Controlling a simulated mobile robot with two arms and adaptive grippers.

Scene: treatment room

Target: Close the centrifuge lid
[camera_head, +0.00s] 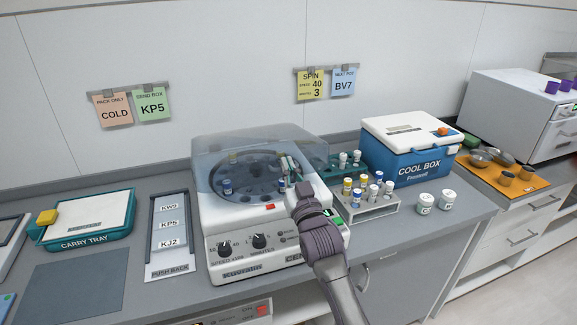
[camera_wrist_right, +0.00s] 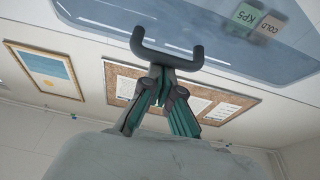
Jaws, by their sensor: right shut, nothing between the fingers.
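The centrifuge (camera_head: 262,262) stands in the middle of the counter in the head view. Its clear bluish lid (camera_head: 215,150) spans the area above the dark rotor (camera_head: 252,187); I cannot tell whether its front edge is fully seated. In the right wrist view the fingertips (camera_wrist_right: 165,75) are by the dark U-shaped handle (camera_wrist_right: 167,58) at the lid's edge (camera_wrist_right: 240,78); contact is unclear. My left gripper is out of view.
A tube rack (camera_head: 372,208) with several vials and two white jars (camera_head: 426,204) stand right of the centrifuge. The cool box (camera_head: 408,165) is behind them. The push-back rack (camera_head: 168,272) and carry tray (camera_head: 88,238) lie to the left. A grey mat (camera_head: 75,290) is bare.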

